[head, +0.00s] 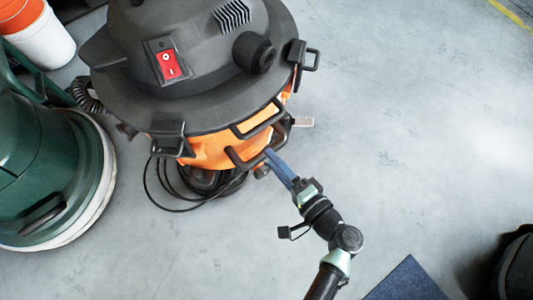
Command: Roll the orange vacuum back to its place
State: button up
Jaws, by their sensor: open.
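The orange vacuum (212,152) stands upright on the grey floor at the upper middle of the head view. It has a wide black top with a red switch, black latches and a black bar handle (240,160) on its near side. A black cable hangs in loops below it. My gripper (272,158) reaches up from the lower right, with its blue fingers at the right end of the bar handle. It is open. I cannot tell whether the fingers touch the handle or straddle it. The vacuum's wheels are mostly hidden beneath its body.
A green machine (35,150) with a white rim stands close on the left. A white and orange bucket (45,40) is at the upper left. A blue mat (405,283) and a black object (518,270) lie at the lower right. The floor to the right is clear.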

jog(key=shift+b+x, duration=0.55)
jog(key=shift+x, duration=1.35)
jog(key=shift+r, duration=0.1)
grip_shut()
